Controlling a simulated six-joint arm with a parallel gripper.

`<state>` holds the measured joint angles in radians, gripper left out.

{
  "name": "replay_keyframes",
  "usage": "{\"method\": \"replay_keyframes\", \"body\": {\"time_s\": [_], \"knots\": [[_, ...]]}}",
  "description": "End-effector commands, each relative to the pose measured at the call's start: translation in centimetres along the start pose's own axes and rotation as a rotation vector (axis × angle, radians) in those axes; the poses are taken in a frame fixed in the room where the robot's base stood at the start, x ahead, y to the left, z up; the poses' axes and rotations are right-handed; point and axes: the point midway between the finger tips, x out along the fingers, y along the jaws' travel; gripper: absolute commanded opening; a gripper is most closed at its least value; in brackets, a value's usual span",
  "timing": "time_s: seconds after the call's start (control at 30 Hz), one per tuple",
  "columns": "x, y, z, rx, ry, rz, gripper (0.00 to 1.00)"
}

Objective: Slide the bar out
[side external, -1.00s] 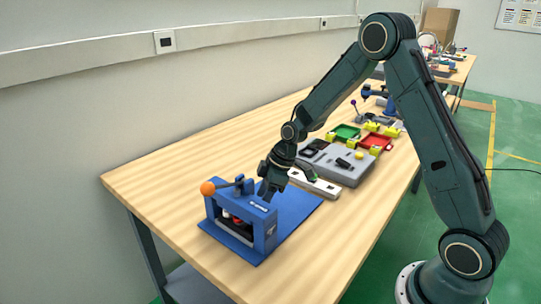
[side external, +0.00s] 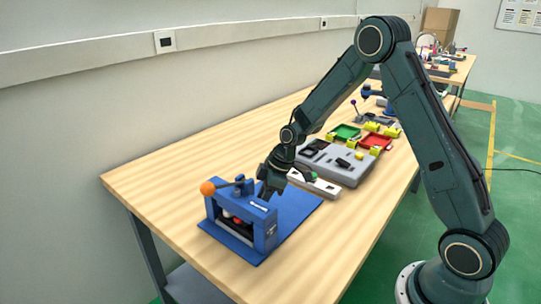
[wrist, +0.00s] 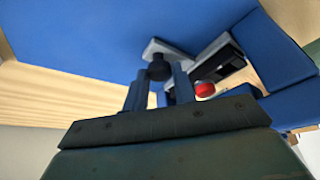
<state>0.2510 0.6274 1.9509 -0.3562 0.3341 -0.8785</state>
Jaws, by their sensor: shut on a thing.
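The blue vending machine (side external: 262,236) stands at the table's near end, with an orange ball (side external: 208,188) on a lever at its top. It also shows in the wrist view as blue panels (wrist: 275,50). In the wrist view a grey bar (wrist: 205,68) runs by the machine's opening. A dark round knob (wrist: 159,67) at its near end sits between my fingers. My gripper (side external: 267,192) is behind the machine in the side view, shut on the knob. Its fingers also show in the wrist view (wrist: 158,88).
A blue mat (side external: 303,208) lies under the machine. A white strip (side external: 318,186) and a grey tray (side external: 338,170) lie beyond my gripper, with green (side external: 346,132) and red (side external: 376,141) trays farther back. Bare wood lies left of the machine.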

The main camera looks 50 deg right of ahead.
Motion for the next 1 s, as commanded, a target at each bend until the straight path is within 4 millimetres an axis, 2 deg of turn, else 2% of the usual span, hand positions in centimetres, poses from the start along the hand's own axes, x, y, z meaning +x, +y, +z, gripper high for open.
{"method": "replay_keyframes", "body": {"time_s": [0.27, 0.73, 1.0], "knots": [[-0.9, 2.2, 2.0, 0.003, 0.000, 0.001, 0.00], [-3.4, 8.9, 8.3, 0.003, -0.001, 0.002, 0.00], [-4.1, 10.7, 9.9, 0.001, -0.002, -0.001, 0.00]]}}
